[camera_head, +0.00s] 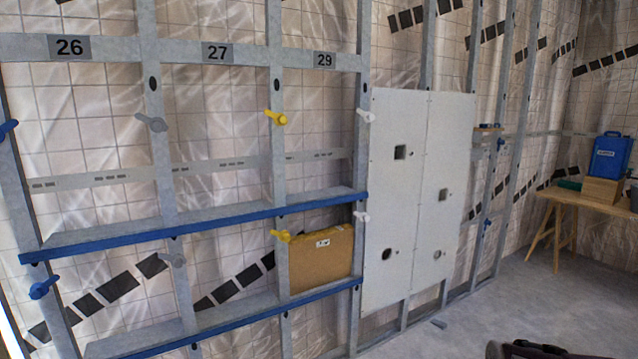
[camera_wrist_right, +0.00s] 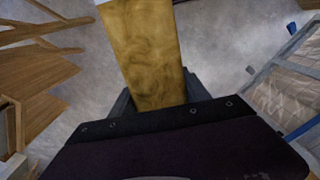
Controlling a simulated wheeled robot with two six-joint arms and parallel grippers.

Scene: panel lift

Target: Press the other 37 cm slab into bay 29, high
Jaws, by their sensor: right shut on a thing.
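A yellow-brown slab (camera_wrist_right: 150,45) is in my right gripper (camera_wrist_right: 160,95) in the right wrist view. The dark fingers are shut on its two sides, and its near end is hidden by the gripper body. Bay 29 is marked by a number plate (camera_head: 324,60) on the top rail. Its high opening (camera_head: 318,130) is empty, with wrinkled sheeting and a thin metal strip behind. In its lower opening another brown slab (camera_head: 320,265) stands upright on the lower blue-edged ledge. My left gripper is not in view.
Blue-edged ledges (camera_head: 205,225) cross the bays. Yellow (camera_head: 276,118) and white (camera_head: 366,116) knobs stick out from the studs beside bay 29. White panels (camera_head: 415,190) cover the wall to its right. A wooden table (camera_head: 570,200) stands at far right; the floor (camera_head: 500,300) before the panels is mostly clear.

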